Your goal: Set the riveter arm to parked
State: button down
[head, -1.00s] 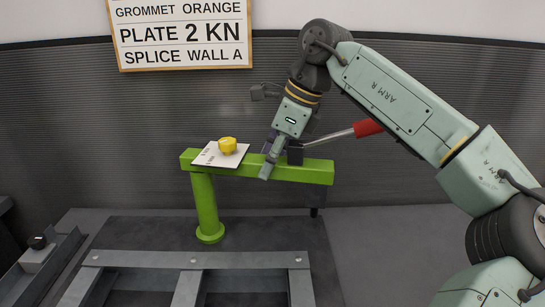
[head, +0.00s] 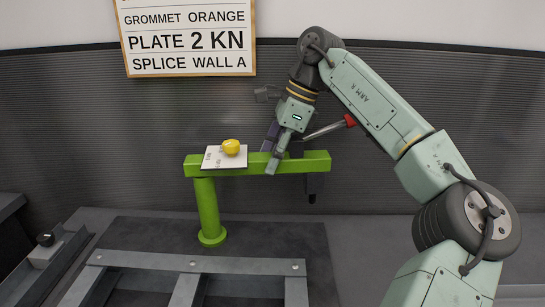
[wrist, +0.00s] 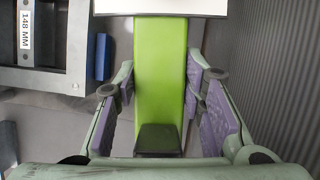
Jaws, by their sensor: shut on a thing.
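The riveter arm is a bright green beam (head: 318,163) on a green post (head: 205,210), with its free end to the right. A metal lever with a red handle (head: 349,120) rises from it, behind my gripper. My gripper (head: 283,157) comes down from above and is shut on the beam, between the post and the free end. In the wrist view, the beam (wrist: 160,65) runs between the purple finger pads, with a dark block (wrist: 158,138) on it. A white card (head: 212,158) and a yellow knob-like piece (head: 231,147) sit over the post end.
A dark frame with grey rails (head: 190,262) lies below the beam. A ribbed wall (head: 130,130) stands close behind, with a sign (head: 190,40) on it. A grey rail with a black knob (head: 45,240) is at left. A blue block (wrist: 103,57) shows in the wrist view.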

jog(key=shift+w+r, duration=0.1)
jog(key=c, duration=1)
grip_release()
jog(key=shift+c, duration=0.2)
jog(key=v, duration=1.2)
